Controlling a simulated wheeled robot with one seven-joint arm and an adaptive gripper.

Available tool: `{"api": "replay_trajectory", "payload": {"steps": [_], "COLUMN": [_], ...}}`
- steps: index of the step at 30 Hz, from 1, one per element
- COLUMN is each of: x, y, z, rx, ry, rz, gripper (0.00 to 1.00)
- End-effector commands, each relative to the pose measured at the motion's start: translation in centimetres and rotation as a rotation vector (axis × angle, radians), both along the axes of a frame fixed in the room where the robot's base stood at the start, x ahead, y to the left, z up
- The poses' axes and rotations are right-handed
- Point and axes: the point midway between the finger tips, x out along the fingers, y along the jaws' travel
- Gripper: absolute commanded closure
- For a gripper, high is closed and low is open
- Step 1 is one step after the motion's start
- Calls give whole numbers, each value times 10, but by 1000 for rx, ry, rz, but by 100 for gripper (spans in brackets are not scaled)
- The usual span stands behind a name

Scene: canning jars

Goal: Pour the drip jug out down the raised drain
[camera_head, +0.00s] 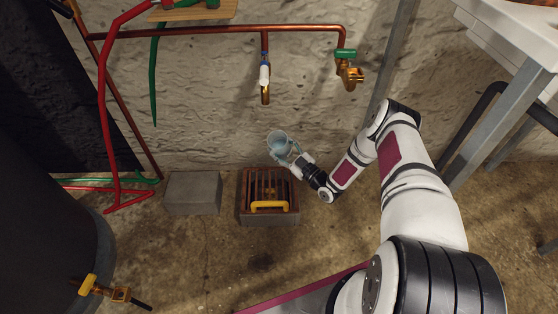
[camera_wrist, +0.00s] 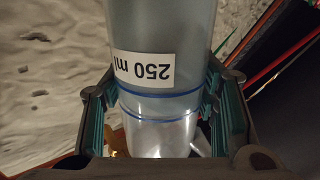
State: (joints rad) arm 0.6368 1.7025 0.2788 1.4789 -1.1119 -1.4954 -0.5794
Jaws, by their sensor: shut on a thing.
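The drip jug (camera_head: 277,143) is a clear, pale blue vessel. In the wrist view the jug (camera_wrist: 160,95) shows a white "250 ml" label, upside down in the picture, and blue rings. My gripper (camera_head: 288,158) is shut on the jug, with a finger on either side of it in the wrist view (camera_wrist: 160,115). The jug is held above the back part of the raised drain (camera_head: 244,207), a block with a rusty grate and a yellow handle (camera_head: 269,206). I cannot tell how full the jug is or how far it tilts.
A copper pipe (camera_head: 220,29) runs along the wall, with a blue-and-white-banded tap (camera_head: 265,80) above the jug and a green-handled brass tap (camera_head: 347,70) to the right. A grey block (camera_head: 193,193) stands left of the drain. A dark barrel (camera_head: 45,235) is at the left.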

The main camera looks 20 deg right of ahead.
Motion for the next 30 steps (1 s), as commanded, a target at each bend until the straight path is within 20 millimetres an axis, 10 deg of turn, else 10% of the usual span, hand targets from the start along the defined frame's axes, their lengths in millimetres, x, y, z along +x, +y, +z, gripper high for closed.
{"api": "replay_trajectory", "payload": {"steps": [30], "x": [28], "y": [-8], "z": [-67], "rx": [-13], "ry": [-23], "rz": [-70], "gripper": [85]}}
